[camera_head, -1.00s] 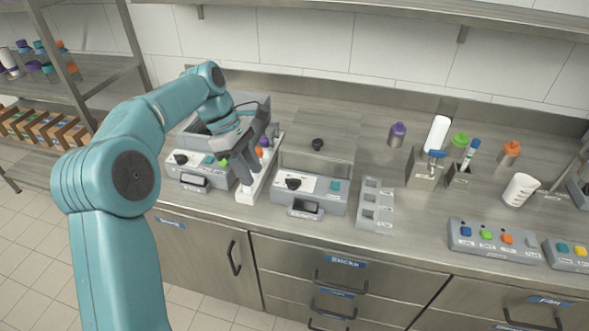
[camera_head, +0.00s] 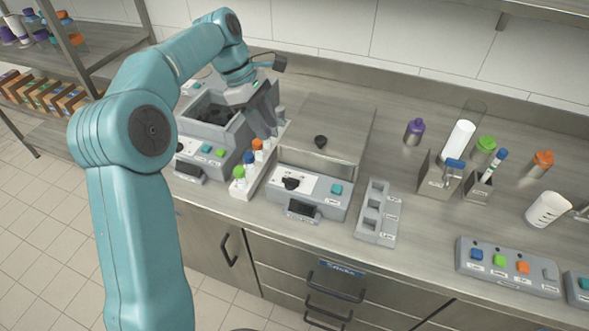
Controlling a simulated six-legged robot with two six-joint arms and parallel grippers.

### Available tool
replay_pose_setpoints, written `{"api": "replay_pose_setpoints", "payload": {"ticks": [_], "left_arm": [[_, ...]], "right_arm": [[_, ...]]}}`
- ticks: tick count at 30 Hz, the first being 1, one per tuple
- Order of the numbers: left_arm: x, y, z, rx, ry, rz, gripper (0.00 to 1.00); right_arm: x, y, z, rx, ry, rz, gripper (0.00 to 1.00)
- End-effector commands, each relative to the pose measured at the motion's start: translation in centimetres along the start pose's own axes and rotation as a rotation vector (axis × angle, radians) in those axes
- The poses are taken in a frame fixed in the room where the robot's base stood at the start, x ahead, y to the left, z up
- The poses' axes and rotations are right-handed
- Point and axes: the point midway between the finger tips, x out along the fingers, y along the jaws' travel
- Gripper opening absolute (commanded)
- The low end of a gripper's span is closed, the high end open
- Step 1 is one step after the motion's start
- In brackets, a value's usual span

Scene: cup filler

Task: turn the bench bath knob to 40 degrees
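The covered grey bench unit (camera_head: 308,206), which looks like the bath, stands mid-bench with a steel lid behind its front panel. Its black knob (camera_head: 291,183) sits on a white dial plate; the dial marks are too small to read. A teal button (camera_head: 336,189) is right of the knob. My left gripper (camera_head: 268,128) points down behind and left of this knob, near the back of the tube rack, apart from the knob. Its finger gap is not clear, and I see nothing held. My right gripper is out of view.
A white tube rack (camera_head: 244,192) with capped tubes stands left of the bath. Left of it is another grey unit (camera_head: 203,165) with an open well and its own black knob (camera_head: 180,147). A grey empty-slotted rack (camera_head: 376,222) stands right of the bath.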

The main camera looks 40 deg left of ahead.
Motion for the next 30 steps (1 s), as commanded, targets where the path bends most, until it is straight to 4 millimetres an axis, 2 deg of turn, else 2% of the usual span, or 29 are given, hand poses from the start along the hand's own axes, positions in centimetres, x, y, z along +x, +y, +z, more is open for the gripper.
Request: {"api": "replay_pose_setpoints", "payload": {"ticks": [5,18,24,30], "left_arm": [[3.0,-0.6,-0.2,-0.001,0.0,-0.005,0.38],[12.9,-0.6,0.0,0.0,0.0,-0.003,0.38],[15.4,-0.4,0.0,0.0,0.0,-0.001,0.38],[15.9,-0.3,0.0,0.0,0.0,0.001,0.38]], "right_arm": [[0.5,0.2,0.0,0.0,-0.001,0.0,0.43],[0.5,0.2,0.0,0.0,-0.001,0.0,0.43],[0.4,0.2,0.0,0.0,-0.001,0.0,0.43],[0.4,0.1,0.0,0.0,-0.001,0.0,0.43]]}}
